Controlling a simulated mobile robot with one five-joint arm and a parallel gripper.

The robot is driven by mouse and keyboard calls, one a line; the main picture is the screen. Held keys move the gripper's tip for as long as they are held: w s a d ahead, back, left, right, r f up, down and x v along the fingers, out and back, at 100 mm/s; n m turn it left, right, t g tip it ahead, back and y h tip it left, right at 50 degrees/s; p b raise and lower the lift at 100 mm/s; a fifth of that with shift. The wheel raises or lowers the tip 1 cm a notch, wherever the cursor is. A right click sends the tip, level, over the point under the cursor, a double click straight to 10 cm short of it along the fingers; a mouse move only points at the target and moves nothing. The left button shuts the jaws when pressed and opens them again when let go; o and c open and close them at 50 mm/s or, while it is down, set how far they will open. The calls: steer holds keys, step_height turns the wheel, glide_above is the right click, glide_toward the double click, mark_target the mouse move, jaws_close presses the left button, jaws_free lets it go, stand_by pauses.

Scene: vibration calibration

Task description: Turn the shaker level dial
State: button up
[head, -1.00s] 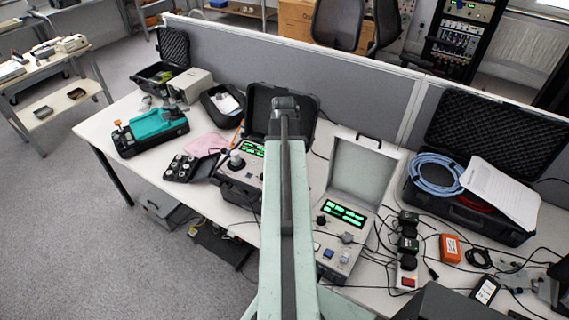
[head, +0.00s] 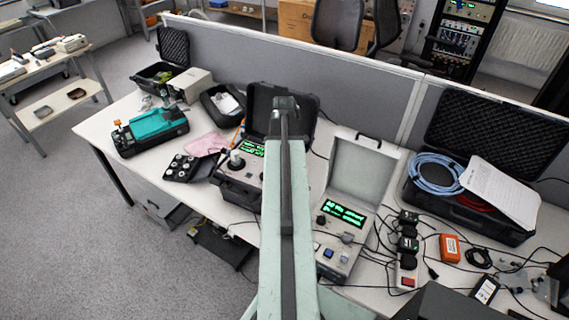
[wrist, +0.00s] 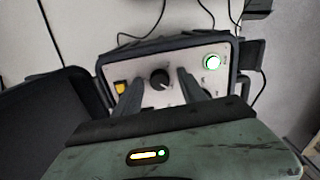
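A black dial (wrist: 160,79) sits on the light panel (wrist: 213,80) of a dark case in the wrist view. My gripper (wrist: 160,84) is open, with one dark finger on each side of the dial. The fingers are apart from each other, and I cannot tell whether either touches the dial. In the head view my arm hides part of the open black case (head: 237,190); my gripper's fingers do not show there.
A pale instrument case (head: 361,169) with a green display (head: 343,214) stands right of my arm. Black adapters (head: 408,235), an orange box (head: 449,248) and cables crowd the bench to the right. A grey partition (head: 300,75) runs behind.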

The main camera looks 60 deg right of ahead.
step_height(320, 180, up, 8)
steer(key=p, duration=0.8)
steer(key=shift+w+f, duration=0.1)
